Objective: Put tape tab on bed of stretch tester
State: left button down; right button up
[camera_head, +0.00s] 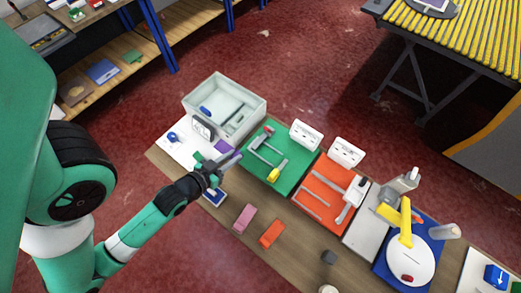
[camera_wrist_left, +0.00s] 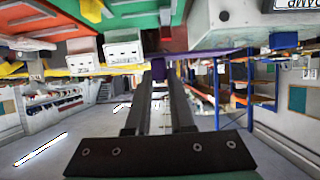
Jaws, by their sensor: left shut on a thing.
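My left gripper (camera_head: 217,168) is shut on a purple tape tab (camera_head: 233,157), held above the near edge of the work mats. In the left wrist view the tab (camera_wrist_left: 205,56) shows as a thin purple strip across the fingertips (camera_wrist_left: 159,72). Which fixture is the stretch tester is not clear to me. A grey fixture with a yellow part (camera_head: 273,174) sits on the green mat (camera_head: 291,182). Grey bar-like tools (camera_head: 312,204) lie on the orange-red mat (camera_head: 328,221). My right gripper is not in view.
A pale grey bin (camera_head: 256,104) stands behind the white mat (camera_head: 171,154). White labelled cards (camera_head: 305,135) stand along the back. Pink (camera_head: 244,218) and orange (camera_head: 271,234) blocks lie at the front. A white disc with a yellow arm (camera_head: 408,262) stands at right.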

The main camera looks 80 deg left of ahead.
pick_arm(q)
jog(key=w+a+f+b, duration=0.2)
jog(key=w+f+b, duration=0.15)
jog(key=w, duration=0.55)
jog(key=b, duration=0.2)
send_over(269, 160)
jog(key=s, duration=0.1)
notch_tip(269, 160, down, 5)
jog(key=shift+s+d+f, duration=0.1)
jog(key=shift+d+f, duration=0.05)
jog(key=shift+f, duration=0.05)
jog(key=shift+w+f, duration=0.25)
jog(key=shift+w, duration=0.05)
jog(key=f, duration=0.2)
jog(key=f+b, duration=0.1)
jog(key=shift+w+f, duration=0.2)
jog(key=shift+f, duration=0.2)
jog(key=shift+r, duration=0.1)
jog(key=shift+f+b, duration=0.2)
jog(key=shift+b, duration=0.15)
jog(key=c, duration=0.8)
grip_release()
jog(key=shift+r, duration=0.1)
